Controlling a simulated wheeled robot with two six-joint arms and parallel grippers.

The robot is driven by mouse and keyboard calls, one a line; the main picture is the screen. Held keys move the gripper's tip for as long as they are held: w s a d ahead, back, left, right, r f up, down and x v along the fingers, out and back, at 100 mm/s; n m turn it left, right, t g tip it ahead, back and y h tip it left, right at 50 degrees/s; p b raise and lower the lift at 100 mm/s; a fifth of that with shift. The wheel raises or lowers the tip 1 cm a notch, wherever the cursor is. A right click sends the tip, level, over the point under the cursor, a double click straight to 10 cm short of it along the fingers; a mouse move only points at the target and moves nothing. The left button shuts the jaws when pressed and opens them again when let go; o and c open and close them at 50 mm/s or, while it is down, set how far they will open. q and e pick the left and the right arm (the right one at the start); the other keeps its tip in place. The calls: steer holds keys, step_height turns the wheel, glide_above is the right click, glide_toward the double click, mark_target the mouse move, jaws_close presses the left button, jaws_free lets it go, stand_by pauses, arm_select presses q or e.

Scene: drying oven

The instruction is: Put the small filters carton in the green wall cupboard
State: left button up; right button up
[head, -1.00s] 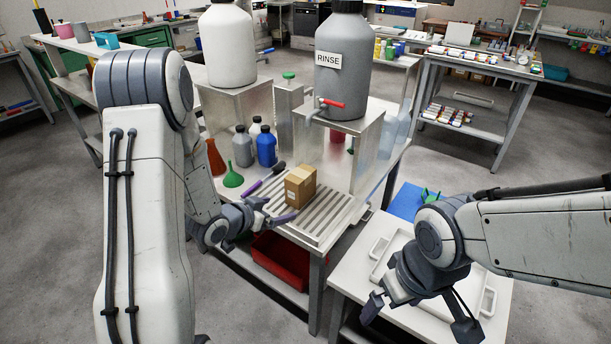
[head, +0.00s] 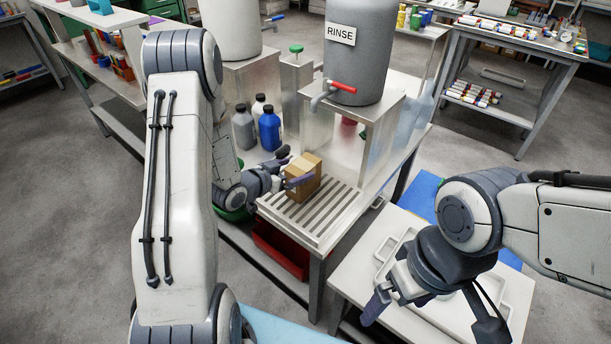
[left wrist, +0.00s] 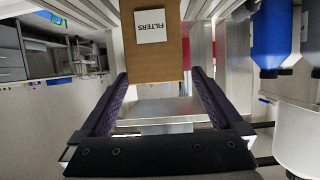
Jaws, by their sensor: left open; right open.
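The small filters carton (head: 306,178), a brown box, stands on the slatted drain tray (head: 318,222) of the rinse bench. In the left wrist view the carton (left wrist: 155,55) shows a white FILTERS label. My left gripper (head: 293,168) is open at the carton, one finger showing in front of it and one at its left. In the left wrist view the carton is centred between the fingertips (left wrist: 155,80); I cannot tell whether they touch it. My right gripper (head: 432,318) is open and empty above the white side table. I cannot make out a green wall cupboard.
A grey RINSE container (head: 354,60) with a red-handled tap stands on a stand behind the carton. A blue bottle (head: 269,129) and other bottles stand at its left. A red bin (head: 280,250) is under the bench. A white tray (head: 480,326) lies on the right table.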

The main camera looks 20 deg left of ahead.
mark_target(308, 166)
arm_select(q)
steer(key=shift+w+d+f, duration=0.1)
steer(key=shift+w+f, duration=0.2)
steer(key=shift+w, duration=0.3)
steer(key=x, duration=0.5)
steer(key=shift+s+d+f+p, duration=0.1)
steer(key=shift+s+d+p, duration=0.05)
steer(key=shift+d+p, duration=0.15)
steer(key=shift+c, duration=0.3)
steer(key=c, duration=1.4)
steer(key=shift+c, duration=0.2)
